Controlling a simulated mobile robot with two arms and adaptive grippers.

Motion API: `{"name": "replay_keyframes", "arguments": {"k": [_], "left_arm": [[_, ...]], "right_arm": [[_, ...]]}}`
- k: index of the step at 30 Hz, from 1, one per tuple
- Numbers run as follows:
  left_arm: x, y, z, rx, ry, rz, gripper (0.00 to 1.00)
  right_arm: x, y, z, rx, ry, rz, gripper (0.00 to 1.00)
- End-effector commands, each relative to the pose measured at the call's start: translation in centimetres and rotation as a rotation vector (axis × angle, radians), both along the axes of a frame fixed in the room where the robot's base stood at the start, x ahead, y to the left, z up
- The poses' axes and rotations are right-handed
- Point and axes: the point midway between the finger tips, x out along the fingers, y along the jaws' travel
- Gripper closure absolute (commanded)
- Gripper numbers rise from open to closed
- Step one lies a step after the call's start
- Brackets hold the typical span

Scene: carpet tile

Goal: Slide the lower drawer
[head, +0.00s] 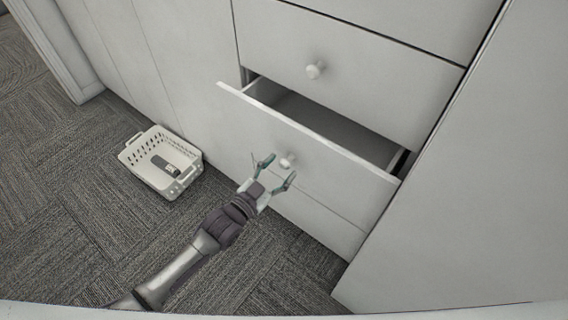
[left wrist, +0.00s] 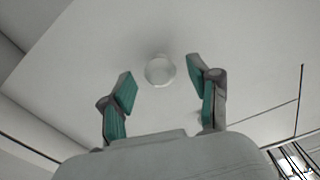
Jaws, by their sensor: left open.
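The lower drawer (head: 330,148) of the white cabinet stands partly pulled out, and its dark inside shows behind the front panel. Its round white knob (head: 287,161) is on the middle of the front. My left gripper (head: 278,168) is open in front of the drawer, with its fingertips on either side of the knob. In the left wrist view, the knob (left wrist: 160,71) lies ahead, between and slightly beyond the two open fingertips (left wrist: 160,80). I cannot tell whether a finger touches it. My right gripper is not in view.
A white basket (head: 190,177) holding a dark object (head: 163,164) stands on the carpet at left. A white panel (head: 470,200) stands at right. Carpet (head: 110,240) is free at lower left.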

Motion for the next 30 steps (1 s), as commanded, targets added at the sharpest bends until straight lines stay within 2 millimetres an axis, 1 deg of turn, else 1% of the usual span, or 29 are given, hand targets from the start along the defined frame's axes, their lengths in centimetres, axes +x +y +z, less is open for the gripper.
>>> {"name": "replay_keyframes", "arguments": {"k": [1,6,9,12,15,18,30], "left_arm": [[-1.0,0.8,-0.1,0.003,0.002,0.0,0.39],[-3.9,3.1,-0.2,0.003,0.004,0.0,0.39],[-5.5,4.2,-0.1,0.002,0.001,-0.001,0.39],[-6.6,5.1,-0.1,0.001,0.002,0.0,0.39],[-7.3,5.7,-0.1,0.002,0.001,0.0,0.39],[-7.6,5.9,0.0,0.0,-0.001,-0.001,0.39],[-7.7,6.0,0.0,0.0,-0.001,-0.001,0.39]], "right_arm": [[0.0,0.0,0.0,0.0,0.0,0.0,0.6],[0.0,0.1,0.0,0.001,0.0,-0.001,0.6],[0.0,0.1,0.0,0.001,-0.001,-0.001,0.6],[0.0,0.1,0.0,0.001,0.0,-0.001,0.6],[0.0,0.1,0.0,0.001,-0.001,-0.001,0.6],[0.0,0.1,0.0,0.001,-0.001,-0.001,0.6],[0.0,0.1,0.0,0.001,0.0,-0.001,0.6]]}}
